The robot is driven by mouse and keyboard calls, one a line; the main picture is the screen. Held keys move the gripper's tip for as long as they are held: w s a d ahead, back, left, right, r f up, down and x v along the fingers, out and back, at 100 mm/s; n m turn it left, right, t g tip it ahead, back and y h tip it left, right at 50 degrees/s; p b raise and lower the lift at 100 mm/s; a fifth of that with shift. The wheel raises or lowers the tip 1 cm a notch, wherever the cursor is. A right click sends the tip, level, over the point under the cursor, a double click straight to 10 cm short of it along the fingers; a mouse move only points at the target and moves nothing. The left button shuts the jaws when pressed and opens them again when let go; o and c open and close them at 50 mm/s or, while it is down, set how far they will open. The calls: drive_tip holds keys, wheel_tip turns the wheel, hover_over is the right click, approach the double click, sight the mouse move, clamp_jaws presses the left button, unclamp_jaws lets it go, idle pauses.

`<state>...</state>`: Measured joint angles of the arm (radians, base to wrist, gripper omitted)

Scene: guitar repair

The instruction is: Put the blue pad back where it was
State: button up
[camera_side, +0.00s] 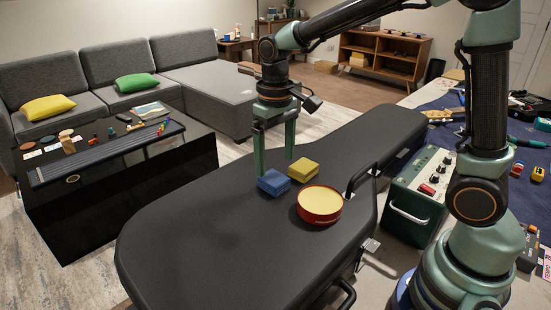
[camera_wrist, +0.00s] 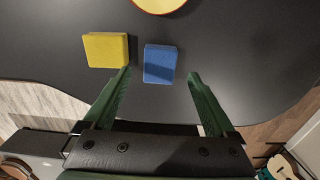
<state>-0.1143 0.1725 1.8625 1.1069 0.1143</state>
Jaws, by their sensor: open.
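The blue pad (camera_side: 273,182) lies flat on the black guitar case (camera_side: 190,235), beside a yellow pad (camera_side: 303,170) and left of a round red tin with a yellow top (camera_side: 320,204). My gripper (camera_side: 275,168) is open and points down at the blue pad. In the wrist view the blue pad (camera_wrist: 160,63) lies just beyond my open fingertips (camera_wrist: 160,75), between their lines. The yellow pad (camera_wrist: 106,50) is to its left there, close to the left fingertip. Nothing is held between the fingers.
A green amplifier box (camera_side: 416,195) stands right of the case. A black low table (camera_side: 105,165) with small items is at left, before a grey sofa (camera_side: 120,75). The case's near left part is clear.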

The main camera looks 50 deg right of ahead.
sight(276, 178)
wheel_tip(276, 178, up, 7)
drive_tip(key=s+d+t, duration=0.4)
drive_tip(key=s+t, duration=0.1)
drive_tip(key=s, duration=0.5)
drive_tip(key=shift+d+f+t, duration=0.2)
drive_tip(key=shift+f+t, duration=0.1)
drive_tip(key=shift+f, duration=0.05)
